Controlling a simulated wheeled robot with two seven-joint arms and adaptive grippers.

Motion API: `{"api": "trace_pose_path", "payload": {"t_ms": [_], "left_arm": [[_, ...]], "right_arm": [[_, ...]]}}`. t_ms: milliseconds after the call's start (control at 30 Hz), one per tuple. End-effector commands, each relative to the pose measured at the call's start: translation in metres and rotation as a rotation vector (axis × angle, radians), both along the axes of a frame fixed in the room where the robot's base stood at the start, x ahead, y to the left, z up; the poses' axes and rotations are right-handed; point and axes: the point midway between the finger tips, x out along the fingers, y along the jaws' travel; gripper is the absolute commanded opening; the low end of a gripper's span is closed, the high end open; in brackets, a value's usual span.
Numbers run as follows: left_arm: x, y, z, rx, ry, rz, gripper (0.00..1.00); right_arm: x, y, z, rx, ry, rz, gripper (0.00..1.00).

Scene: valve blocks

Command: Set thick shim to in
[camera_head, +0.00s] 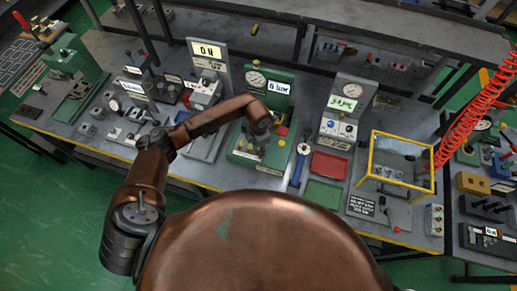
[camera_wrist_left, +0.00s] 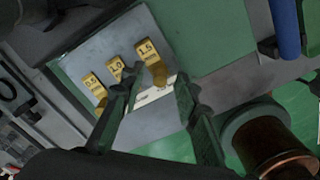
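Three yellow shim tabs sit in a row on a grey metal plate in the left wrist view. The thickest-marked one, the 1.5 tab (camera_wrist_left: 149,53), is at the right, next to the 1.0 tab (camera_wrist_left: 115,67). The third tab (camera_wrist_left: 93,84) has a label too small to read. My left gripper (camera_wrist_left: 160,82) is open, its two dark fingers apart on either side of the 1.5 tab's lower end; I cannot tell if they touch it. In the head view, my left gripper (camera_head: 262,138) hangs over the green gauge station (camera_head: 277,150) and hides its middle.
The station has a dial gauge (camera_head: 256,79) and lit display (camera_head: 278,87). Right of it are a blue-handled tool (camera_head: 301,161), a red tray (camera_head: 329,165) and a yellow-framed box (camera_head: 402,132). A grey station with an ON sign (camera_head: 207,50) stands left.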

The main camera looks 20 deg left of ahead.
Motion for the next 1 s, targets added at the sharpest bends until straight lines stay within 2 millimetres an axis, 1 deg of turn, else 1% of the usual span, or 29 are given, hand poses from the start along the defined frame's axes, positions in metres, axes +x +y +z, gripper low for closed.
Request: {"api": "trace_pose_path", "payload": {"t_ms": [167,600,1000], "left_arm": [[0.0002,-0.0004,-0.0001,0.0,0.0,-0.001,0.29],[0.0003,-0.0006,0.0003,0.0,0.0,-0.001,0.0],[0.0004,-0.0006,0.0004,-0.001,-0.001,-0.001,0.0]], "right_arm": [[0.0011,-0.0009,0.0,-0.001,-0.001,0.001,0.4],[0.0026,-0.0049,0.0005,-0.005,-0.004,0.002,0.4],[0.0028,-0.0049,0.0006,-0.005,-0.004,0.002,0.4]]}}
